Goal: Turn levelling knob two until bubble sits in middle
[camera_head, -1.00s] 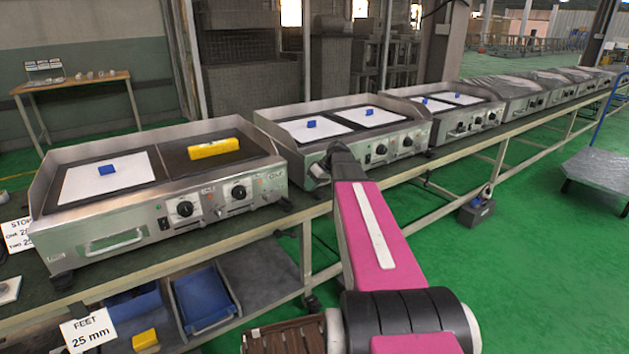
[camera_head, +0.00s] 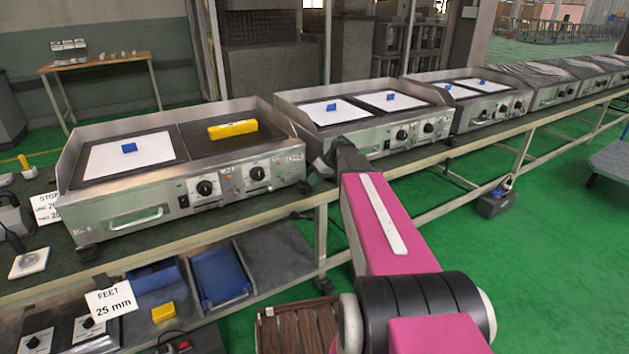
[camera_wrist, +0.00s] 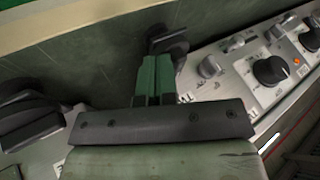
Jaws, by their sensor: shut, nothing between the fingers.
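The yellow level (camera_head: 232,129) lies on the dark right half of the nearest griddle's top (camera_head: 200,148); its bubble is too small to make out. A black foot (camera_head: 87,252) shows under this griddle's front left corner. My gripper (camera_wrist: 155,80) is shut and empty in the wrist view, above a dark green surface. A black rounded part (camera_wrist: 28,112) is left of it, and another dark part (camera_wrist: 170,42) is just beyond the fingertips. I cannot tell which is levelling knob two. In the head view my arm hides the fingers near the nearest griddle's right end.
The second griddle (camera_head: 375,145) stands close on the right, with more griddles beyond. A control panel with a black dial (camera_wrist: 270,72) lies right of my gripper. A "FEET 25 mm" card (camera_head: 112,298) and blue bins (camera_head: 220,275) are below.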

